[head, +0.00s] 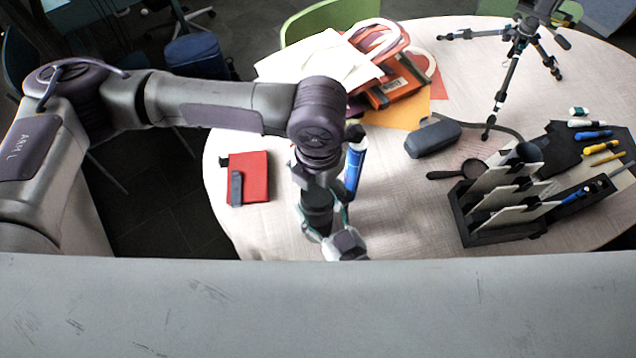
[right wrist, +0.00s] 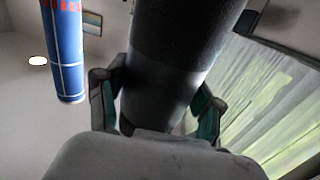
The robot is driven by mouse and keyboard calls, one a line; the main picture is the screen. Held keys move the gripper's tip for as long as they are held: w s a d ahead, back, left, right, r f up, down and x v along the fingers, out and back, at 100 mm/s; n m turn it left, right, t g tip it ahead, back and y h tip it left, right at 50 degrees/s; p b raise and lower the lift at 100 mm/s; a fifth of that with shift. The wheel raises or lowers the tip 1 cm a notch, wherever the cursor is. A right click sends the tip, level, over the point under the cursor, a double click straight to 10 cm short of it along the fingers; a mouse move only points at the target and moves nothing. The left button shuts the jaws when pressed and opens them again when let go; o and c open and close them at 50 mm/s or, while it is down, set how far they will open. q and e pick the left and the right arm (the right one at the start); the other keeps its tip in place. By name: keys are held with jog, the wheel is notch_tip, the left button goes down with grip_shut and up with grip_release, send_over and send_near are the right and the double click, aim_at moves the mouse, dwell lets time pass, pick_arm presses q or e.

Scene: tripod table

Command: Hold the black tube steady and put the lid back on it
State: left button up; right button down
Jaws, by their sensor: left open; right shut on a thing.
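The black tube (head: 318,218) stands roughly upright below my left wrist in the head view. My right gripper (head: 330,222) is shut on it low down; in the right wrist view its fingers (right wrist: 158,105) lie on both sides of the dark tube (right wrist: 175,50). My left gripper (head: 322,178) points down, open, at the upper end of the tube; its fingertips are partly hidden. A blue cylinder (head: 354,168) is close beside the left gripper. It also shows in the right wrist view (right wrist: 66,55), apart from the tube; its support is unclear. I cannot make out the lid.
A red box (head: 256,172) lies on the table left of the tube. A black slotted rack (head: 500,228) stands right. Bare tabletop (head: 400,210) lies between tube and rack.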

pick_arm(q)
jog(key=shift+r, duration=2.25)
jog(key=shift+c, duration=0.3)
